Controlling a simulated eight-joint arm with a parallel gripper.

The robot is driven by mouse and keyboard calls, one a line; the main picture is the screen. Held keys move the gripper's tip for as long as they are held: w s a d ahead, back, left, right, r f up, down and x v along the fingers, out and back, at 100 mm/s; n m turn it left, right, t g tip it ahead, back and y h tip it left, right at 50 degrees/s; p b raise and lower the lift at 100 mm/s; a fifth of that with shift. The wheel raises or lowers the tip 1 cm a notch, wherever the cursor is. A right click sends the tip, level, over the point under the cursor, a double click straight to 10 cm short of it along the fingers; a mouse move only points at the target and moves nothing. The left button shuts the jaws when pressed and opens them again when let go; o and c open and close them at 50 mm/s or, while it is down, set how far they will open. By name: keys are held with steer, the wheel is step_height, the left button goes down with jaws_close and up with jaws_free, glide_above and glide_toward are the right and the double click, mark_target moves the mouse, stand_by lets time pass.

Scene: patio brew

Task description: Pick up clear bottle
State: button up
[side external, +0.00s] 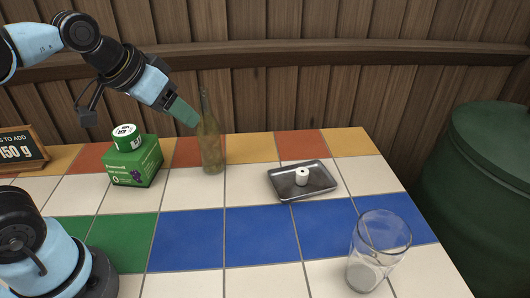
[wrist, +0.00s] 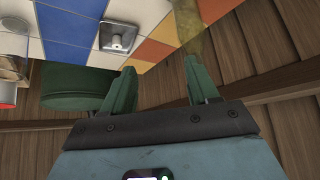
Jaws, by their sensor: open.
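The clear bottle (side external: 211,148), yellowish and see-through, stands upright near the back of the tiled table in the side view. In the wrist view the bottle (wrist: 188,22) shows at the top edge, partly cut off, just beyond one finger. My gripper (side external: 194,120) is close to the bottle's upper part from the left, and overlaps its outline in the side view. In the wrist view my gripper (wrist: 163,72) has its two green fingers spread apart with nothing between them. Whether a finger touches the bottle I cannot tell.
A green box (side external: 133,165) with a round tub on top stands left of the bottle. A metal tray (side external: 322,187) holding a small white cylinder lies to the right. An empty glass (side external: 378,250) stands front right. A sign (side external: 22,152) is at far left, a green barrel (side external: 480,190) at right.

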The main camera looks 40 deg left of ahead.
step_height(320, 180, up, 5)
steer(key=w+a+n+h, duration=0.3)
steer(key=a+n+h, duration=0.4)
steer(key=n, duration=0.5)
steer(key=w+a+n+h, duration=0.3)
steer(key=a+n+h, duration=0.2)
steer(key=a+n, duration=0.6)
steer(key=n, duration=0.1)
glide_toward(203, 97)
steer(key=shift+w+a+f+x, duration=0.1)
steer(key=shift+w+a+x, duration=0.05)
steer(key=shift+x, duration=1.5)
steer(key=shift+w+a+f+x, duration=0.1)
steer(key=shift+w+a+x, duration=0.05)
steer(key=shift+x, duration=1.45)
steer(key=shift+w+a+f+x, duration=0.1)
steer(key=shift+w+f+x, duration=0.05)
steer(key=shift+x, duration=1.5)
jaws_close()
